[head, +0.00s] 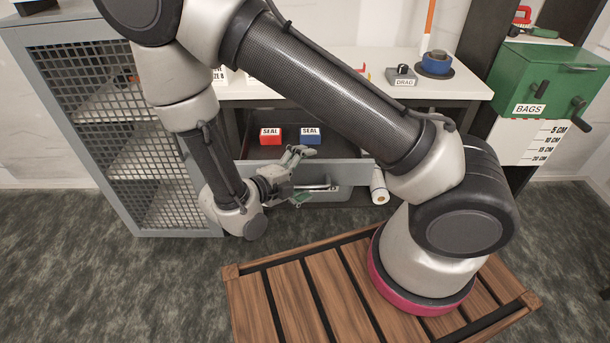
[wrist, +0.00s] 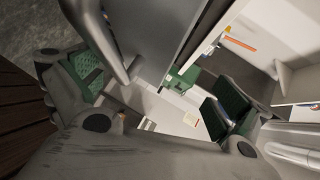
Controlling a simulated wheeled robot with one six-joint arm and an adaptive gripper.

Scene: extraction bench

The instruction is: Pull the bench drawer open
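The bench drawer (head: 345,172) stands pulled out, with its inside visible from above. A red SEAL box (head: 271,136) and a blue SEAL box (head: 310,136) lie in it. The bar handle (head: 320,188) is on the drawer's grey front, and it also shows in the wrist view (wrist: 117,48). My gripper (head: 302,175) is open at the handle's left part, one finger above it and one below. In the wrist view, the green finger pads are wide apart, and the handle appears nearer the left pad. I cannot tell whether a finger touches it.
A grey mesh cabinet (head: 118,130) stands left of the drawer. A white roll (head: 379,188) is right of the drawer front. The white benchtop (head: 350,62) bears a DRAG block (head: 403,76) and a blue round item (head: 436,63). A green BAGS box (head: 545,78) stands at right.

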